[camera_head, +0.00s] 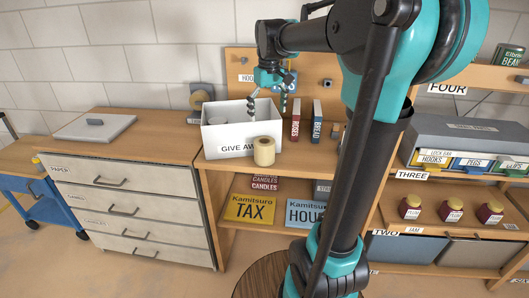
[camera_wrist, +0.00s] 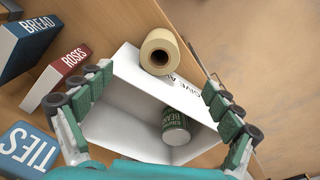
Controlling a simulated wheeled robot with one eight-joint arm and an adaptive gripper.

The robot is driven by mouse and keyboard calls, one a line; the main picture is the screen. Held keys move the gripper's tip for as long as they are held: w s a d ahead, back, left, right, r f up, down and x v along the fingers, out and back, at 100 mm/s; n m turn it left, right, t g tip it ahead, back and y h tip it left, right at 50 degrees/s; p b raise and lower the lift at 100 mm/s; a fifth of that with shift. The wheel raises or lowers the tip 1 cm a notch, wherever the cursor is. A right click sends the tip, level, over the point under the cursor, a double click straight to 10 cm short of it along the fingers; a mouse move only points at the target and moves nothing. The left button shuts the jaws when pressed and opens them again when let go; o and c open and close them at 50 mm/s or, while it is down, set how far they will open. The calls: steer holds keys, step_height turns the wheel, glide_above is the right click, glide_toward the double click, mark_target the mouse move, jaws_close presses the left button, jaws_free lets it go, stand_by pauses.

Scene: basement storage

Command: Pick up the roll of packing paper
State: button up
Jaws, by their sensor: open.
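The roll of packing paper (camera_head: 264,151) is a tan roll with a dark hollow core. It stands on the wooden shelf top just in front of the white GIVE AWAY box (camera_head: 223,139). In the wrist view the roll (camera_wrist: 160,50) is at top centre, beside the box's labelled wall, with its open end facing the camera. My gripper (camera_head: 268,108) is open and empty over the box, pointing down. In the wrist view its fingers (camera_wrist: 158,80) are spread to either side of the box, and the roll lies beyond them, apart from both.
Inside the box is a green BEANS tin (camera_wrist: 175,127). Red ROSES (camera_head: 296,119) and blue BREAD (camera_head: 316,120) books stand upright right of the box. A TIES box (camera_wrist: 27,150) is at lower left in the wrist view. The drawer cabinet top (camera_head: 150,128) is mostly clear.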

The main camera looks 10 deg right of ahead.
step_height(320, 180, up, 4)
glide_above(264, 141)
steer(key=shift+n+g, duration=0.3)
steer(key=shift+n, duration=0.1)
step_height(264, 141, down, 17)
steer(key=shift+w+d+r, duration=0.1)
steer(key=shift+c, duration=0.6)
steer(key=c, duration=1.2)
